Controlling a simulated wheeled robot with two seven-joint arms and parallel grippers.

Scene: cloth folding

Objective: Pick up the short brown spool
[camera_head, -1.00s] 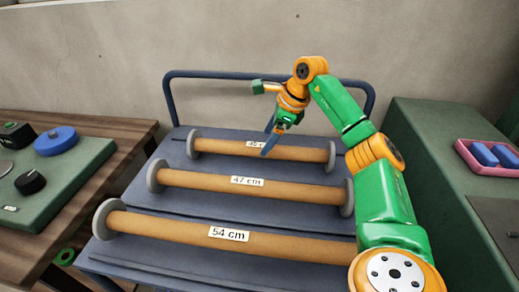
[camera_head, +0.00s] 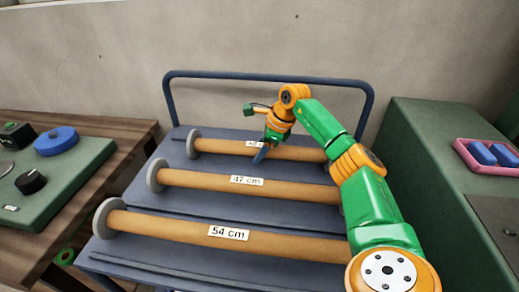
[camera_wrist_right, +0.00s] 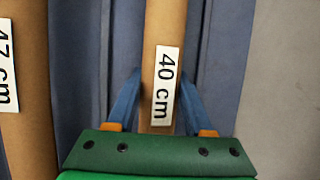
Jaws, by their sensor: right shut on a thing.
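The short brown spool (camera_head: 218,147) lies at the back of the blue cart, with grey end discs and a label that reads 40 cm in the wrist view (camera_wrist_right: 162,85). My right gripper (camera_head: 262,154) is lowered over the spool's middle beside the label. In the right wrist view its blue fingers (camera_wrist_right: 158,105) stand on either side of the brown tube, shut on it. The spool still lies level on the cart, its right end hidden behind my arm. My left gripper is not in view.
The 47 cm spool (camera_head: 208,180) and the 54 cm spool (camera_head: 170,224) lie in front on the cart (camera_head: 180,268). A cart handle (camera_head: 230,76) rises behind. A wooden bench (camera_head: 110,168) is left, a green cabinet (camera_head: 425,150) right.

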